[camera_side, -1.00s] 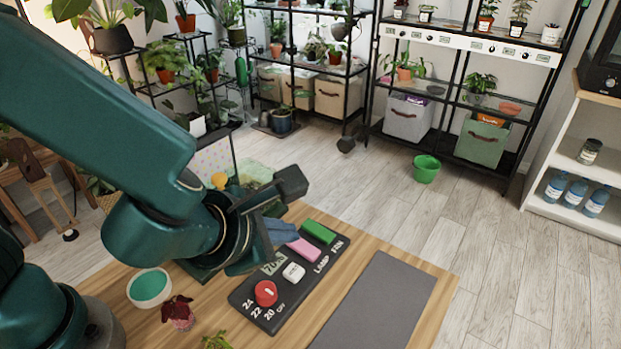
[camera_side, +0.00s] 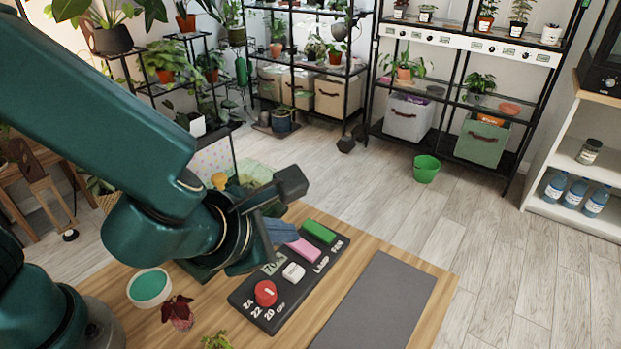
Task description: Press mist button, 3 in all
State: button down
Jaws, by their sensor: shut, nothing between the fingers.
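A dark control panel (camera_side: 243,298) lies on the wooden table. It carries a red dial (camera_side: 265,293) by the numbers 24, 22, 20, a white square button (camera_side: 293,272), a pink bar (camera_side: 304,250) and a green bar (camera_side: 319,231). LAMP and FAN are readable on it; I cannot read a MIST label. My wrist hides part of the panel's left edge and a partly visible display (camera_side: 270,267).
A grey mat (camera_side: 378,305) lies right of the panel. A white bowl with green contents (camera_side: 150,287) and a small dark-red plant (camera_side: 178,311) stand left of it. A green leafy plant (camera_side: 217,342) is at the bottom edge. Plant shelves stand beyond the table.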

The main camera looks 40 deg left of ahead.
aim_at(288, 275)
jog(key=shift+r, duration=0.1)
dwell(0.7)
notch_tip(288, 275, up, 4)
jog(key=shift+f, duration=0.15)
jog(key=shift+f, duration=0.15)
jog(key=shift+f, duration=4.3)
jog(key=shift+f, duration=0.15)
jog(key=shift+f, duration=0.25)
